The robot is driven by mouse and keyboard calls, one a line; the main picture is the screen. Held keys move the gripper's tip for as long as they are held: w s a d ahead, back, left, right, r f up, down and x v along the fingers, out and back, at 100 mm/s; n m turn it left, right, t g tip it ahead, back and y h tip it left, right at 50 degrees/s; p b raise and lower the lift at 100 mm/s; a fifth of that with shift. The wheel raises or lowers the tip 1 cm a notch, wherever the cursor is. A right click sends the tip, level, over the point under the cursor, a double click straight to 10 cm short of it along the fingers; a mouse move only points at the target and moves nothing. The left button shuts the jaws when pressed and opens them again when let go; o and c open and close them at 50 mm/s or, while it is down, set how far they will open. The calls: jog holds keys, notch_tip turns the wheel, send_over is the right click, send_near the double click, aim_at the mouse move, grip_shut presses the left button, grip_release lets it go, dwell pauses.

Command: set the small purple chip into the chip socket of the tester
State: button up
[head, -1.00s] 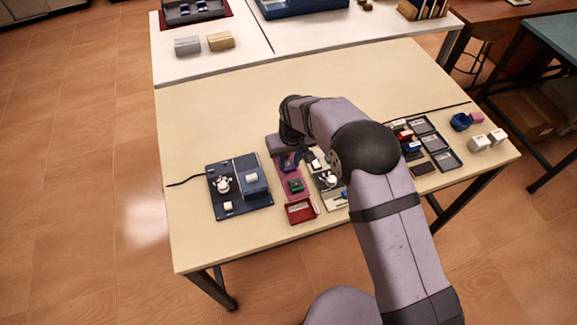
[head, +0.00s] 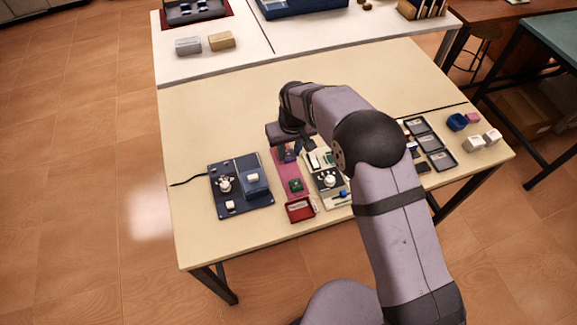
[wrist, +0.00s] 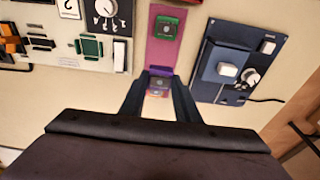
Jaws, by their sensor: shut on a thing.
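My gripper (wrist: 158,94) is shut on the small purple chip (wrist: 158,84), which shows only partly between the fingers in the wrist view. In the head view, my gripper (head: 288,143) is at the far end of the pink strip. Whether the chip touches the strip is unclear. A pale panel with a dial and a green socket-like frame (wrist: 90,47), seemingly the tester (wrist: 58,48), is left of my gripper in the wrist view. In the head view, this panel (head: 322,196) is right of the strip, partly hidden by my arm.
The pink strip (wrist: 158,54) holds a green chip (wrist: 166,28). A dark blue device (head: 241,187) with a cable stands left of the strip in the head view. A red tray (head: 300,208) is at the near end. Dark trays (head: 432,142) lie right. The table's far side is clear.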

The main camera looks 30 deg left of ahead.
jog(key=shift+o, duration=1.4)
jog(key=shift+c, duration=1.1)
jog(key=w+d+r+p, duration=0.1)
jog(key=w+d, duration=0.9)
jog(key=d, duration=0.1)
jog(key=shift+r, duration=0.25)
jog(key=shift+d, duration=0.1)
jog(key=shift+f, duration=0.1)
jog(key=shift+f+b, duration=1.8)
jog(key=shift+f, duration=1.2)
jog(key=shift+f+b, duration=0.55)
jog(key=shift+f, duration=0.1)
